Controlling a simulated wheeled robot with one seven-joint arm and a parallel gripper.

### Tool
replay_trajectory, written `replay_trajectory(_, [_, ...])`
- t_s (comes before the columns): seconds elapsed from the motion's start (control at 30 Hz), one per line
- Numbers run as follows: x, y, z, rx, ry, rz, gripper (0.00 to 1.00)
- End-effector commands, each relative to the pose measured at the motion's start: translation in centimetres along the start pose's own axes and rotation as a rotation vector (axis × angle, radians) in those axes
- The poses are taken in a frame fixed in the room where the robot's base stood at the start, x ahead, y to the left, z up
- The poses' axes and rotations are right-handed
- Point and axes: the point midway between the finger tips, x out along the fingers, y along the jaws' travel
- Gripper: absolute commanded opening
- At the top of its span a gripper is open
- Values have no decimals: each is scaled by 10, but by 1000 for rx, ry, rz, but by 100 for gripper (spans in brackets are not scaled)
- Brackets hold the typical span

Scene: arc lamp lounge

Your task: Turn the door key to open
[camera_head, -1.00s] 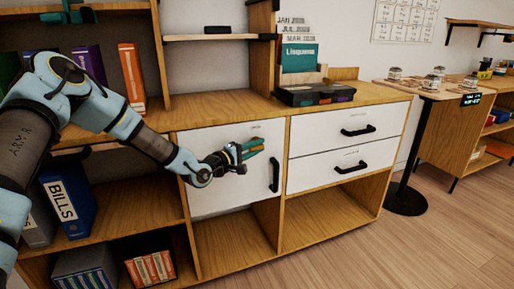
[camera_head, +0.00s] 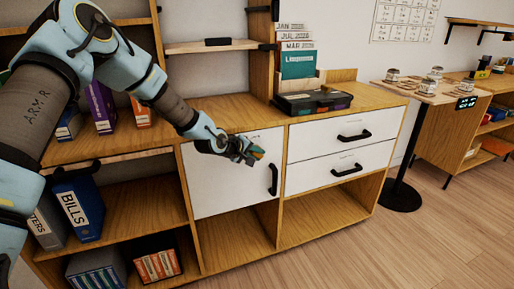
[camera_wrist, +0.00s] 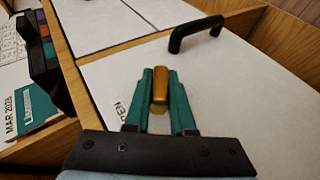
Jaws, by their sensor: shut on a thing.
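The white cabinet door (camera_head: 222,190) is shut, with a black bar handle (camera_head: 272,180) at its right side. The handle also shows at the top of the wrist view (camera_wrist: 196,32). My gripper (camera_head: 256,155) is at the upper right part of the door. In the wrist view its two teal fingers (camera_wrist: 161,76) are closed on the brass key (camera_wrist: 160,88). The key's far end and the lock are hidden. Part of a printed word, ending in "EN", shows on the door beside the left finger.
Two white drawers (camera_head: 342,138) with black handles are right of the door, with open cubbies below. A dark tray (camera_head: 313,101) and teal book (camera_head: 298,65) stand on the cabinet top. Binders (camera_head: 78,207) fill shelves at left. A small round-based table (camera_head: 402,196) stands at right.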

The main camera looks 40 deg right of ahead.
Motion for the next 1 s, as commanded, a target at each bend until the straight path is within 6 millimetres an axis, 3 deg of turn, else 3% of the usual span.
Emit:
replay_trajectory(0.07, [-2,7,0,34,0,-65,0])
replay_trajectory(0.6, [2,11,2,227,1,-523,0])
replay_trajectory(1.0, [4,9,1,325,3,-772,0])
